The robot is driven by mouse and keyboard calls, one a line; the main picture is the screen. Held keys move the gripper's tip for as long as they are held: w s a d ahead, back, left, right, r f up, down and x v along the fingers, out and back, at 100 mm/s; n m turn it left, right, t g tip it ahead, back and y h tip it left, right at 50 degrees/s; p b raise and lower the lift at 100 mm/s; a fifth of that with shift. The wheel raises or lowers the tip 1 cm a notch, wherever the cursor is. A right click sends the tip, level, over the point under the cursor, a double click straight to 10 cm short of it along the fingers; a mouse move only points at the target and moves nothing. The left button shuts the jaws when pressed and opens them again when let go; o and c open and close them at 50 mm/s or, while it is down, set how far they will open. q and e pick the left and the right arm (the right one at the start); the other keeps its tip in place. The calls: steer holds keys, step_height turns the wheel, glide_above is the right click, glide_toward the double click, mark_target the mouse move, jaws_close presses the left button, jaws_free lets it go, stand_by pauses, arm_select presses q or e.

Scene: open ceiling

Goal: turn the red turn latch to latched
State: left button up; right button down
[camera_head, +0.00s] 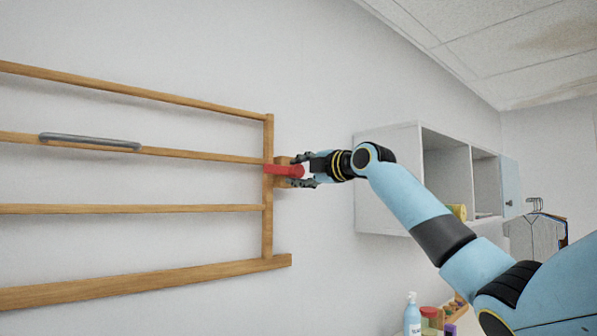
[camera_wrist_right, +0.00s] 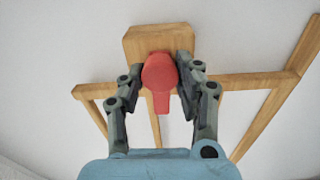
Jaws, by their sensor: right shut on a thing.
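The red turn latch (camera_head: 284,170) is on a wooden block (camera_head: 281,182) at the right upright of a wooden rail frame on the wall. In the head view its arm points left and lies across the upright, close to level. My right gripper (camera_head: 305,171) reaches it from the right, its fingers shut on the latch. In the right wrist view the latch (camera_wrist_right: 160,75) has a round head between the two fingers (camera_wrist_right: 167,78), with a narrow arm pointing down over the wooden bar. My left gripper is not in view.
The wooden frame (camera_head: 268,225) has several rails and a grey handle (camera_head: 90,141) on one of them. A white wall shelf (camera_head: 388,185) stands behind my right arm. Bottles (camera_head: 412,315) and jars are low at the right. The wall above the frame is clear.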

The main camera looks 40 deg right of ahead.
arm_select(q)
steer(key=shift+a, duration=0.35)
arm_select(e)
steer(key=shift+f+n, duration=0.15)
steer(key=shift+n, duration=0.15)
steer(key=c, duration=0.9)
jaws_free()
steer(key=shift+a, duration=0.1)
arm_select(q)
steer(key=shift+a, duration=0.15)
arm_select(e)
steer(key=shift+s, duration=0.1)
steer(key=shift+s+d, duration=0.15)
steer(key=shift+s, duration=1.8)
steer(key=shift+s+d, duration=0.2)
steer(key=shift+s, duration=1.8)
steer(key=shift+s+d, duration=0.15)
steer(key=shift+s, duration=1.8)
